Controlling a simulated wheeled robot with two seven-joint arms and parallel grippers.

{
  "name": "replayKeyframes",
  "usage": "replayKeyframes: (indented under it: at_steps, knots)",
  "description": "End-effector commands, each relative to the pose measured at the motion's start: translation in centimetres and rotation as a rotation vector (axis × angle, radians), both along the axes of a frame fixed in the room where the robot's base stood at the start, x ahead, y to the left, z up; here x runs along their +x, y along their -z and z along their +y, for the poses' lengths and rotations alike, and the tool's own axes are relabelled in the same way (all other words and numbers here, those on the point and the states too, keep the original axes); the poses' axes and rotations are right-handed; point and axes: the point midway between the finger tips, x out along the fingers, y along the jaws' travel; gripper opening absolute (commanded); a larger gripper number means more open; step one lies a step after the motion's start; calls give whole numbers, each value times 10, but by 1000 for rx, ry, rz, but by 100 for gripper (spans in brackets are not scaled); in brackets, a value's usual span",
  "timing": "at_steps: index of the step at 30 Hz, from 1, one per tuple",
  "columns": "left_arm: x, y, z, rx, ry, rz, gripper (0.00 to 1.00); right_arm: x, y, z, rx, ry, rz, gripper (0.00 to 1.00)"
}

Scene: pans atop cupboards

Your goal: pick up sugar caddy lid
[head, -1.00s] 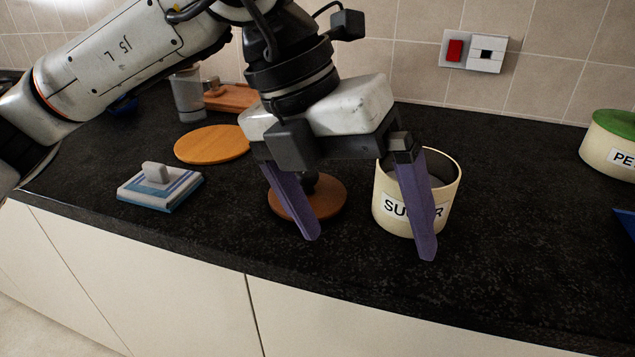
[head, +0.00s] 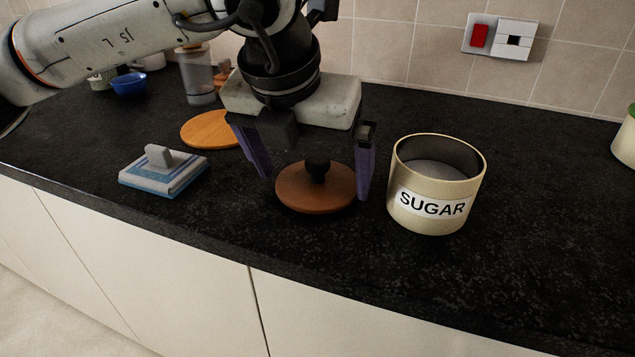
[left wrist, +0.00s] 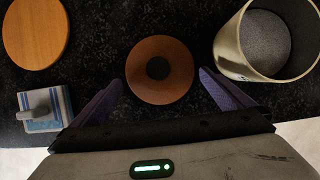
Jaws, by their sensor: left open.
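The sugar caddy lid (head: 300,193) is a round brown wooden disc with a dark knob (head: 318,168), lying flat on the black worktop. It also shows in the left wrist view (left wrist: 160,88), ahead of the fingers and centred between them. My left gripper (head: 312,190) is open and empty, its purple fingers pointing down on either side of the lid. The cream sugar caddy (head: 432,205), marked SUGAR, stands open just right of the lid, with grey contents inside. My right gripper is not in view.

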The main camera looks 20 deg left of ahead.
Motion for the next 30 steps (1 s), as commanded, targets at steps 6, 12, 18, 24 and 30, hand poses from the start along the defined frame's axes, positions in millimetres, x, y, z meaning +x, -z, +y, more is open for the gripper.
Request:
replayKeyframes:
  at_steps: [6,12,18,24,30]
  knots:
    - [7,17,0,-1,-1,1,100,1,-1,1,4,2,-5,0]
    - [7,16,0,-1,-1,1,98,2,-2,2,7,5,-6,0]
    - [7,16,0,-2,0,0,69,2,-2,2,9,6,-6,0]
    - [7,15,-1,-2,0,0,69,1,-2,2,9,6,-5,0]
    - [8,-9,-1,-3,0,-3,69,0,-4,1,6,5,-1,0]
